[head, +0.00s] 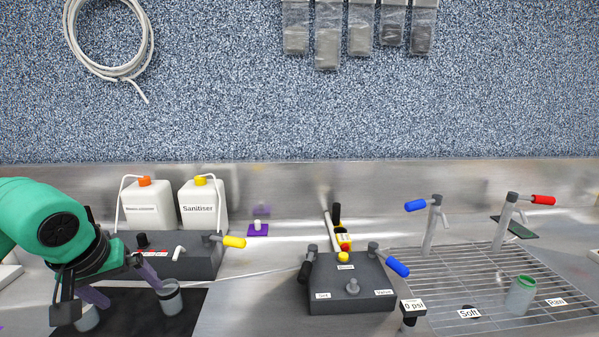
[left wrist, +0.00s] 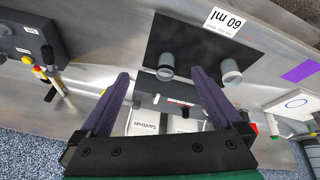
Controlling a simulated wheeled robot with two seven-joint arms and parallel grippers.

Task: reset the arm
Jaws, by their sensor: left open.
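My left arm (head: 45,225), green with a dark gripper, reaches in from the left edge in the head view. My left gripper (head: 127,292) is open, with its two purple fingers apart and pointing down over the black mat. In the left wrist view the gripper (left wrist: 160,74) shows nothing between its fingers. Two grey cups stand on the mat: one (head: 171,303) close to the right finger, the other (head: 86,319) partly hidden by the gripper. I cannot tell whether a finger touches a cup. My right gripper is not in view.
Behind the gripper stand a dark block (head: 196,262) with a yellow-handled tap and white bottles (head: 203,209). A dark valve box (head: 350,290) is at the middle, and a wire rack (head: 450,280) with a green-rimmed cup (head: 521,295) at right. Bare steel lies between mat and valve box.

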